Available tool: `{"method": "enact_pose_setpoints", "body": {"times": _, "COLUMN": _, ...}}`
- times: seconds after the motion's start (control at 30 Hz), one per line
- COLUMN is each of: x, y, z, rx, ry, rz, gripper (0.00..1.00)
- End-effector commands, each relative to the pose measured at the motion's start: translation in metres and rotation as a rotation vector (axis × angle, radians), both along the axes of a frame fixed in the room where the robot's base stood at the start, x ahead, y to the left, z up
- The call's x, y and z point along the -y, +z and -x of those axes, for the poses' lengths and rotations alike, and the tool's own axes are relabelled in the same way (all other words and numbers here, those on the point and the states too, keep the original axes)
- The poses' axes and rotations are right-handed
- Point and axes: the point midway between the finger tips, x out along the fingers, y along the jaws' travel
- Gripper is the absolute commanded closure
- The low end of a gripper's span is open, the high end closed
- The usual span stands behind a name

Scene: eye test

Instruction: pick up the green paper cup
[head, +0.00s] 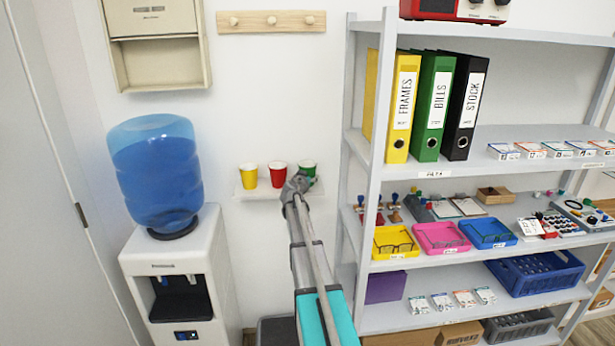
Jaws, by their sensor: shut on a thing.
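The green paper cup (308,167) is at the right end of a small white wall ledge (262,193). A red cup (278,173) stands in the middle and a yellow cup (248,176) at the left, both upright. My gripper (300,180) is at the green cup, shut on it, and covers its lower front. My arm reaches up to it from below. The fingertips are mostly hidden, and I cannot tell whether the cup's base touches the ledge.
A white shelf unit (375,215) stands close to the right of my gripper, with binders, trays and boxes. A water dispenser (172,268) with a blue bottle (157,175) stands at the left. A wooden peg rail (272,22) is on the wall above the cups.

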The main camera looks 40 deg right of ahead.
Motion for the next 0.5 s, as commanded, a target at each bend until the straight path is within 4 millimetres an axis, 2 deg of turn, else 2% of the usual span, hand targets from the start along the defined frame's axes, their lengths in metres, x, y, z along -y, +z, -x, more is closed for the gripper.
{"method": "enact_pose_setpoints", "body": {"times": 0.5, "x": -0.0001, "y": 0.0092, "z": -0.0001, "rx": 0.0, "ry": 0.0, "rz": 0.0, "gripper": 0.34}}
